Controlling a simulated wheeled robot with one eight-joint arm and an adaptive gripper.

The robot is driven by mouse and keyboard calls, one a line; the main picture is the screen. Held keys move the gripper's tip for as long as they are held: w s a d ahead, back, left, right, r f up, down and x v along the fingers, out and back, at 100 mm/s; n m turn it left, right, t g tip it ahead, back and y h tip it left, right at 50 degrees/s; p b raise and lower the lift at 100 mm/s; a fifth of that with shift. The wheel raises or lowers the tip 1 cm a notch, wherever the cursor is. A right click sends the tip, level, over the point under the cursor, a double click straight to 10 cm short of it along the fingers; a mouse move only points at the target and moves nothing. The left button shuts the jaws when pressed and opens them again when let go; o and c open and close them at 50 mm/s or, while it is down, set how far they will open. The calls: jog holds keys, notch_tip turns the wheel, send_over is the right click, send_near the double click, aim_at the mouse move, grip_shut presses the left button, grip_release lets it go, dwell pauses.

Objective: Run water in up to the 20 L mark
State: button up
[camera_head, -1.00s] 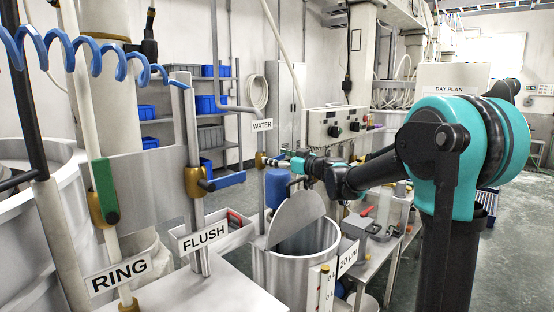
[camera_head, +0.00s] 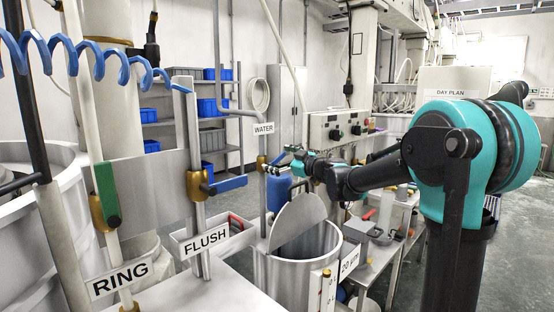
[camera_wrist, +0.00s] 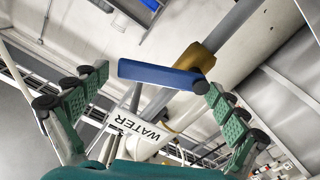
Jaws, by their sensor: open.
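The WATER valve has a brass body (camera_head: 262,163) on a grey pipe under the WATER sign (camera_head: 263,128). In the wrist view its blue lever (camera_wrist: 158,75) sticks out at an angle from the brass body (camera_wrist: 190,62). My gripper (camera_wrist: 158,80) is open, its green padded fingers on either side of the lever; whether they touch it I cannot tell. In the head view my gripper (camera_head: 291,156) is small beside the valve. The grey tank (camera_head: 270,278) stands below, with a half lid (camera_head: 298,222). A white gauge strip (camera_head: 328,285) is at its front. I see no water level.
Left are the FLUSH valve's blue lever (camera_head: 228,184) and the RING valve's green handle (camera_head: 107,195). A blue cylinder (camera_head: 279,190) stands behind the tank. A steel bench (camera_head: 375,262) with containers is to the right, under my arm. A control box (camera_head: 338,127) is behind.

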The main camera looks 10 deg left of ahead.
jog(key=shift+d, duration=0.1)
jog(key=v, duration=1.2)
dwell(6.7)
